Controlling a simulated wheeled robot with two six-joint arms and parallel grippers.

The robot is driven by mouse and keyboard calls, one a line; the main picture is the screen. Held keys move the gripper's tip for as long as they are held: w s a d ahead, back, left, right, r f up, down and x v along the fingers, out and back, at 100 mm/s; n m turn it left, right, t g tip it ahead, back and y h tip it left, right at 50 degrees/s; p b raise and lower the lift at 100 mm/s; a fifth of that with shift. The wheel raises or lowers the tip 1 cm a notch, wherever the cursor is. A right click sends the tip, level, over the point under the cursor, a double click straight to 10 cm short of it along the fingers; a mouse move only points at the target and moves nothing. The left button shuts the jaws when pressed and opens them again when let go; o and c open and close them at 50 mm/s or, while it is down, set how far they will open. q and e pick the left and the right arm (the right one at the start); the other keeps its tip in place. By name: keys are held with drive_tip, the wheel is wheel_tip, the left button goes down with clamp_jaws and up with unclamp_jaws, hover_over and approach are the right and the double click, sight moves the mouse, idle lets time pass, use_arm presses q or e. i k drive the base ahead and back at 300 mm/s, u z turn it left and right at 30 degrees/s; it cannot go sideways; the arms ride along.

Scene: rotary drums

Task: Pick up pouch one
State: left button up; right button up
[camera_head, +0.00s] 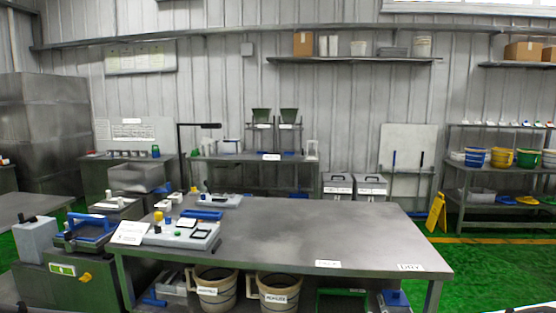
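I cannot make out a pouch marked one in the head view. The grey metal table (330,225) stands in front of me, its right half bare apart from small white labels. On its left end sits a light grey tray-like unit (183,236) with small yellow, green and dark pieces on it. A blue item (202,214) lies just behind that unit. Neither of my grippers is in view.
Two labelled buckets (213,290) (277,292) stand under the table. A bench with a blue-framed device (86,232) is at the left. A yellow floor sign (436,212) and a shelf with coloured tubs (501,158) are at the right. Green floor is open at the right.

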sight(204, 147)
drive_tip(key=z, duration=0.55)
drive_tip(key=k, duration=0.65)
drive_tip(key=z, duration=0.7)
drive_tip(key=i, duration=1.5)
drive_tip(key=z, duration=0.2)
drive_tip(key=i, duration=4.6)
drive_tip(key=u, duration=1.3)
drive_tip(key=i, duration=1.8)
drive_tip(key=u, duration=1.2)
drive_tip(key=i, duration=2.6)
drive_tip(key=u, duration=0.15)
